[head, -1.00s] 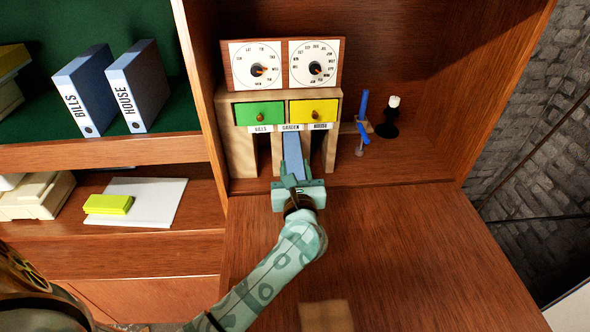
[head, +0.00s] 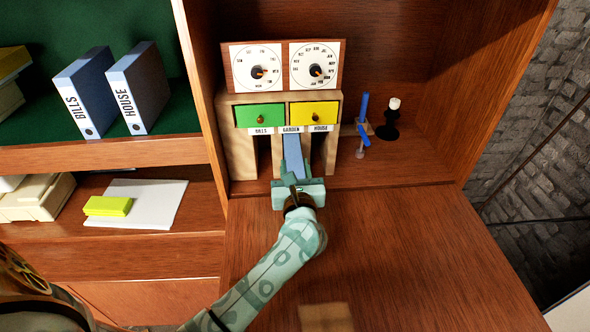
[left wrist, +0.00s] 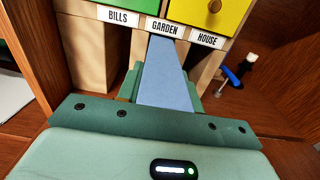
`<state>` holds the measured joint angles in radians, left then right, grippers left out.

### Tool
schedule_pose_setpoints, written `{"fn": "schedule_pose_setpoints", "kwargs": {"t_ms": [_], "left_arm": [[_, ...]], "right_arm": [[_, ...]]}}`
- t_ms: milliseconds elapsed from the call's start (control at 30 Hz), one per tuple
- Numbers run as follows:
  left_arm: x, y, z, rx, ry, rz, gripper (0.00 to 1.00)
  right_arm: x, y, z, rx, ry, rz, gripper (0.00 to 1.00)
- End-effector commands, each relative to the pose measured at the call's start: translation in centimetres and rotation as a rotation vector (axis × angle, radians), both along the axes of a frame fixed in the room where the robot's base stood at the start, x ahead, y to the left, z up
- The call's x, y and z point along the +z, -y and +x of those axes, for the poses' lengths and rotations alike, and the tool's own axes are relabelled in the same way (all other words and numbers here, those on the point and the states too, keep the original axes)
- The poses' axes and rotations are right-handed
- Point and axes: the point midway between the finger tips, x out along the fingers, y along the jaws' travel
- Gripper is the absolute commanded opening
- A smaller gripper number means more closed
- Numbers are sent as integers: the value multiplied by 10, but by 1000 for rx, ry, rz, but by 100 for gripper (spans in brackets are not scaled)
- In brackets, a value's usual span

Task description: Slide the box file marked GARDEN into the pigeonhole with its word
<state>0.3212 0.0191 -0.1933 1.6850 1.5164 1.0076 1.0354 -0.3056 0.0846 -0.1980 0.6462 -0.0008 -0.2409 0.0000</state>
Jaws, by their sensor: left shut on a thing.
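The blue-grey box file (head: 294,152) stands in the middle pigeonhole, below the GARDEN label (head: 291,130), with its near part sticking out. In the left wrist view the file (left wrist: 166,78) runs in under the GARDEN label (left wrist: 164,28), between the wooden dividers. No word on the file itself can be read. My left gripper (head: 292,174) is shut on the file's near end, in front of the pigeonholes. Its fingers also show in the left wrist view (left wrist: 164,92), one on each side of the file. My right gripper is not in view.
The BILLS pigeonhole (head: 264,157) and HOUSE pigeonhole (head: 317,158) look empty. Above are green (head: 252,116) and yellow drawers (head: 325,112). A blue-handled object (head: 362,118) and dark stand (head: 388,122) are to the right. BILLS (head: 84,92) and HOUSE files (head: 139,86) stand on the left shelf.

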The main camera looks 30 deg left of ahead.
Motion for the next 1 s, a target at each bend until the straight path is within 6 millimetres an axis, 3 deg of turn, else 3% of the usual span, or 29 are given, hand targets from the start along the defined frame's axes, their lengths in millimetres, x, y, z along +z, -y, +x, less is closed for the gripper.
{"fn": "schedule_pose_setpoints", "kwargs": {"t_ms": [367, 1000], "left_arm": [[1, -1, 1, 0, 2, 1, 0], [1, -4, 6, 0, 1, 1, 0]], "right_arm": [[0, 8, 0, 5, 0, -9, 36], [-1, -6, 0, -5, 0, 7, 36]]}}
